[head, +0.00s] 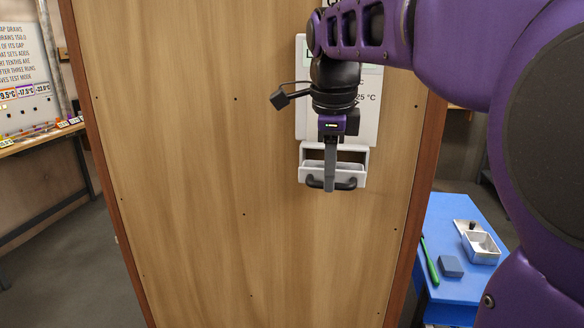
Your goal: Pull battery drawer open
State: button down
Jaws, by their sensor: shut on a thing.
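The battery drawer (312,172) is a pale grey-white tray low on the white wall unit (367,122), with a dark curved handle (346,184) across its front. The drawer stands out from the unit, and part of its inside shows from above. My gripper (330,184) points down in front of the drawer and is shut on the middle of the handle. The gripper's fingers hide the handle's centre and part of the drawer front. My wrist and arm cover much of the unit's face; a "25 °C" reading shows at its right.
The unit hangs on a tall wooden panel (210,190). At right, a blue table (440,215) holds a metal box (481,248), a blue-grey block (450,266) and a green tool (430,262). A shelf (40,137) and a whiteboard stand at far left.

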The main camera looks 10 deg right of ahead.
jog(key=shift+w, duration=0.15)
jog(key=c, duration=1.1)
grip_release()
jog(key=shift+r, duration=0.15)
jog(key=s+r+p, duration=0.1)
jog(key=r, duration=0.4)
jog(key=s+r+p, duration=0.1)
jog(key=r+p, duration=0.1)
jog(key=r, duration=0.4)
jog(key=s+r+p, duration=0.1)
jog(key=r, duration=0.5)
jog(key=shift+a+p, duration=0.3)
jog(key=shift+a, duration=0.1)
jog(key=shift+w, duration=0.1)
